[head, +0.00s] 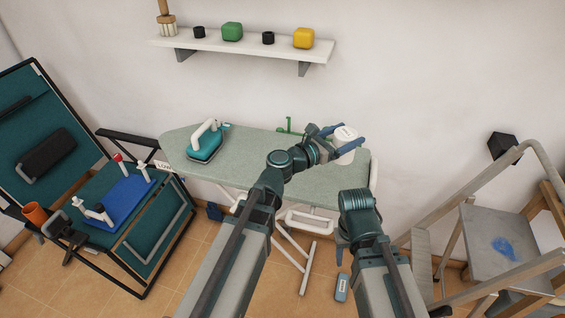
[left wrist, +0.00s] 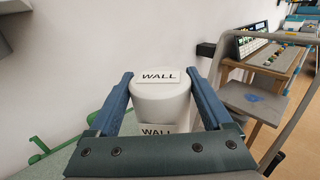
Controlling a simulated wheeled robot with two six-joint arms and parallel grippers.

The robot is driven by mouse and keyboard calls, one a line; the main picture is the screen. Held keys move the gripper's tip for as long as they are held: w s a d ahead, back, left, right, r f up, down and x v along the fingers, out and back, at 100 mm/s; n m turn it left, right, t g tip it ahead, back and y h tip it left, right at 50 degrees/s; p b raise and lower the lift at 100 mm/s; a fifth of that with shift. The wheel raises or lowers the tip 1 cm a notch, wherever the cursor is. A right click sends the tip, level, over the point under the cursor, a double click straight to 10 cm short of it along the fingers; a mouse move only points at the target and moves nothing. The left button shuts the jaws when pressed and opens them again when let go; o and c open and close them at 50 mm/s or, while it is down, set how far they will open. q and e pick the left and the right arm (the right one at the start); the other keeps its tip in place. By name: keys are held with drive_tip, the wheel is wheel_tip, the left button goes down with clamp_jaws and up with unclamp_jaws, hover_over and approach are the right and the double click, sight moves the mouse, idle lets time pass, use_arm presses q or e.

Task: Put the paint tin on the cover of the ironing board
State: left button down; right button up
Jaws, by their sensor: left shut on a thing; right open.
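The paint tin (head: 347,151) is white and upright, at the right end of the ironing board's pale green cover (head: 255,152). In the left wrist view the tin (left wrist: 161,103) shows "WALL" on its lid and its side. My left gripper (head: 339,133) is shut on the tin, with a blue finger on each side of it in the left wrist view (left wrist: 161,95). I cannot tell whether the tin's base touches the cover; its lower part is partly hidden. My right gripper (head: 342,245) is open and low, in front of the board, partly hidden by its own arm.
A teal iron (head: 205,148) stands on the board's left part. A green frame (head: 290,127) is at its back edge. A wall shelf (head: 245,46) hangs above.

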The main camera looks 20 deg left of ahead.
use_arm(q)
drive_tip(key=w+a+f+n+t+y+b, duration=0.4)
drive_tip(key=w+f+n+y+b, duration=0.15)
drive_tip(key=f+y, duration=0.2)
drive_tip(key=w+a+f+n+y+b, duration=0.1)
drive_tip(key=w+a+f+y+b, duration=0.1)
drive_tip(key=a, duration=0.5)
drive_tip(key=w+a+f+n+y+b, duration=0.1)
drive_tip(key=w+a+f+y+b, duration=0.1)
drive_tip(key=a, duration=0.5)
drive_tip(key=w+a+f+n+y+b, duration=0.2)
drive_tip(key=w+a+f+b, duration=0.1)
drive_tip(key=a+f+b, duration=0.3)
drive_tip(key=shift+w+a+y, duration=0.25)
drive_tip(key=shift+w+a, duration=0.05)
drive_tip(key=shift+a, duration=0.1)
drive_tip(key=shift+r, duration=0.15)
use_arm(e)
wheel_tip(320, 180, down, 17)
drive_tip(key=shift+f, duration=0.2)
use_arm(q)
unclamp_jaws()
use_arm(e)
drive_tip(key=shift+r, duration=0.1)
